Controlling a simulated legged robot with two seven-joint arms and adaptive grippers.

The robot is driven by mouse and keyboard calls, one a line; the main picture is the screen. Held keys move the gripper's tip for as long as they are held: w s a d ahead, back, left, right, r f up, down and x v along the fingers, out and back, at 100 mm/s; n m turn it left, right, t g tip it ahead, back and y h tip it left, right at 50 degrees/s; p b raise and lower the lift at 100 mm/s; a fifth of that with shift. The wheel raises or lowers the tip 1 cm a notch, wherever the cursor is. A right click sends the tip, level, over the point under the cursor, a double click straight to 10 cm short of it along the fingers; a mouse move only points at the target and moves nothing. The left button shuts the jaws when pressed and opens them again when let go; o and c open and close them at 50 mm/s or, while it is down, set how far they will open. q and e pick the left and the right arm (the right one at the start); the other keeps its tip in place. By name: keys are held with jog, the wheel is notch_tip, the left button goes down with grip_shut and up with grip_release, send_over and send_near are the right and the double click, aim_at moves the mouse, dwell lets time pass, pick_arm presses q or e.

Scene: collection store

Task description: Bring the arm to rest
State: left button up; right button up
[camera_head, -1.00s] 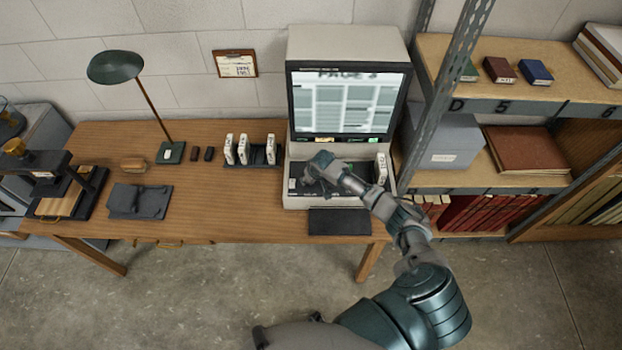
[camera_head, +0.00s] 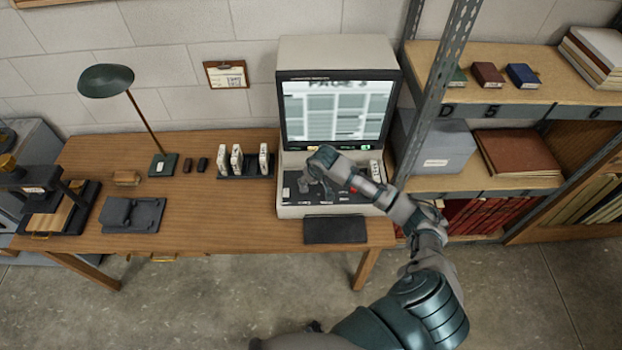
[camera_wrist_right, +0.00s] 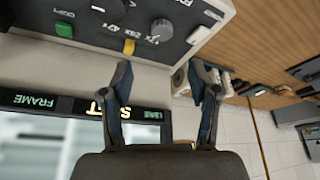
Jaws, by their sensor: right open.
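My right arm reaches from the bottom right in the head view. My right gripper (camera_head: 308,183) is in front of the microfilm reader (camera_head: 340,58), over its control panel. In the right wrist view my right gripper (camera_wrist_right: 163,80) has its two fingers apart, with nothing between them. The reader's panel with a dark knob (camera_wrist_right: 161,30) and a green button (camera_wrist_right: 64,29) lies beyond the fingertips. The lit screen (camera_head: 337,108) reads "PAGE 3". The arm hides part of the panel. My left gripper is not in view.
The wooden desk (camera_head: 220,225) holds a lamp (camera_head: 106,82), a rack (camera_head: 246,176) with white boxes, a black pad (camera_head: 335,230) and a dark press (camera_head: 88,195). A metal shelf (camera_head: 510,55) stands close on the right. The desk's middle front is mostly clear.

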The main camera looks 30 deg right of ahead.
jog(key=shift+s+r, duration=0.1)
jog(key=shift+r, duration=0.1)
dwell(0.4)
